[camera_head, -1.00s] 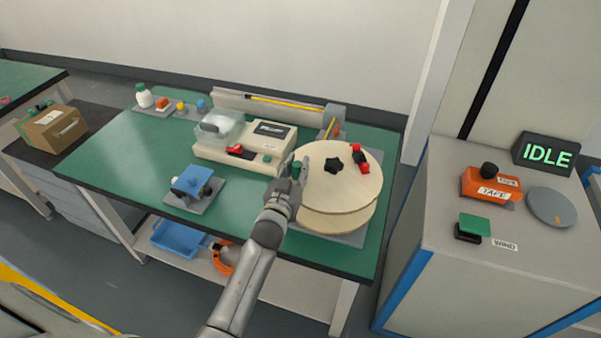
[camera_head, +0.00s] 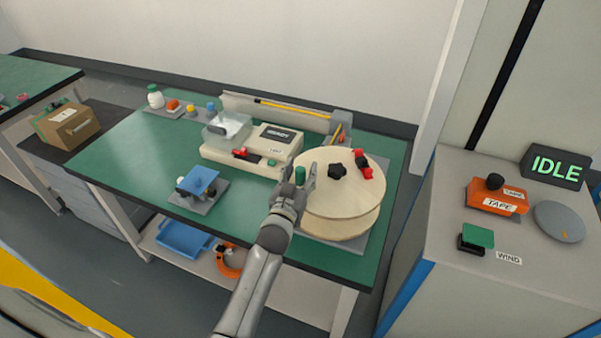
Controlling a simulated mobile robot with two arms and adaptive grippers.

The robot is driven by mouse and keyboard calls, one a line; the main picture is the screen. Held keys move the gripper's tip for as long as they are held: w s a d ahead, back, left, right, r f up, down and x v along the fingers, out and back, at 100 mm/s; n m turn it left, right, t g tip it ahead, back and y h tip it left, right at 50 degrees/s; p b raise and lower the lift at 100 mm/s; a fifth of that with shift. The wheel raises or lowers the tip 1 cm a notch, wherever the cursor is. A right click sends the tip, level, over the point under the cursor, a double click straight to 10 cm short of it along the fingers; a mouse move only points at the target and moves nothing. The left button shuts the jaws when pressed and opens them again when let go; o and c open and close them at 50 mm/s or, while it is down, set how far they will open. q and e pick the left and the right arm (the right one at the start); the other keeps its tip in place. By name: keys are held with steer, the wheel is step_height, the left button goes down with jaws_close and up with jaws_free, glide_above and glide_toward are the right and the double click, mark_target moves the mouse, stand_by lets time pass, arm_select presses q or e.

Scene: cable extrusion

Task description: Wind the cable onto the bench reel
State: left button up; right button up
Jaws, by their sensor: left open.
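The bench reel (camera_head: 350,193) has two round pale wooden discs, one above the other, at the right end of the green bench. A black star knob (camera_head: 337,171) sits on its top disc, with a red and black piece (camera_head: 363,164) near the far edge. A green upright grip (camera_head: 300,175) stands at the reel's left edge. My left gripper (camera_head: 301,180) is open at this grip, its fingers beside it; I cannot tell whether they touch it. I cannot make out cable on the reel. My right gripper is not in view.
A beige machine (camera_head: 252,150) with a clear box stands left of the reel. A small blue-topped fixture (camera_head: 199,183) sits nearer the front. On the right cabinet are an orange TAPE dispenser (camera_head: 495,194), a green WIND button (camera_head: 478,237) and an IDLE display (camera_head: 556,166).

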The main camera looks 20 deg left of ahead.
arm_select(q)
steer(key=shift+s, duration=0.1)
steer(key=shift+s+f, duration=0.15)
steer(key=shift+s, duration=0.4)
steer(key=s+d, duration=0.1)
steer(key=s, duration=0.9)
steer(key=shift+s, duration=0.4)
